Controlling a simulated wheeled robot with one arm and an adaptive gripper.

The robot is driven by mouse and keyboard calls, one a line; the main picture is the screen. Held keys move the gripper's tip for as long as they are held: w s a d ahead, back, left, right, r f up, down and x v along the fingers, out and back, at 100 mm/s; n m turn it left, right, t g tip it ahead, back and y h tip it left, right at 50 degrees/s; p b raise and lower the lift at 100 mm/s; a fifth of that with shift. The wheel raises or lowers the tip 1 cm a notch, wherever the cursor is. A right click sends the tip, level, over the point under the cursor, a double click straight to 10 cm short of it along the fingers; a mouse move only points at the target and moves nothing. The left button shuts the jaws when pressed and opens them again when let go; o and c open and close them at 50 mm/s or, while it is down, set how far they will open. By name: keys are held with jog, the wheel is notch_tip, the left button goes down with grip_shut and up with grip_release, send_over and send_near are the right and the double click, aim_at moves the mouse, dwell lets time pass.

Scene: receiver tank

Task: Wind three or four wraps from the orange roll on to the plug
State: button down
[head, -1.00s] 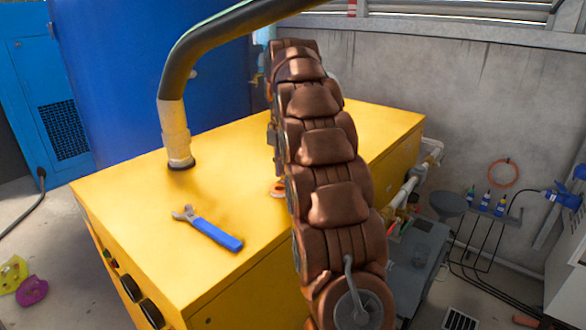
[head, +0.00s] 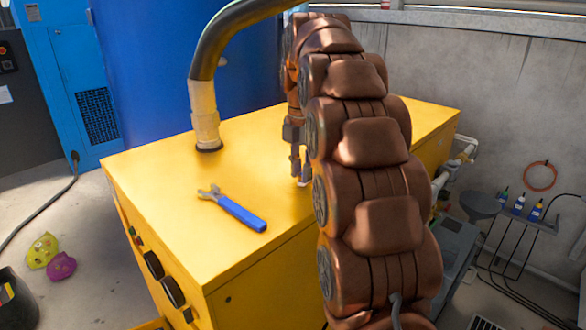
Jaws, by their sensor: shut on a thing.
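My gripper (head: 299,172) points down over the yellow cabinet top (head: 165,183), beside my brown arm. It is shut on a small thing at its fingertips. Only a pale bit of that thing, the orange roll (head: 304,183), shows, at about the spot where the roll lay a second ago. The fingers and my arm hide most of it, and its orange colour hardly shows. I cannot make out the plug in this view.
A blue-handled wrench (head: 238,210) lies on the cabinet top, left of my gripper. A bent dark pipe (head: 204,112) rises from the top behind it. Small bottles (head: 519,204) stand on a shelf at the right.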

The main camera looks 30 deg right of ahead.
jog(key=d, duration=0.1)
jog(key=d+p, duration=0.1)
jog(key=d, duration=0.1)
jog(key=s+d+p, duration=0.1)
jog(key=d, duration=0.1)
jog(key=shift+d+r, duration=0.15)
jog(key=shift+d, duration=0.05)
notch_tip(320, 180, up, 4)
jog(key=p, duration=0.3)
jog(key=shift+r, duration=0.15)
jog(key=shift+r+p, duration=0.65)
jog(key=shift+r, duration=0.05)
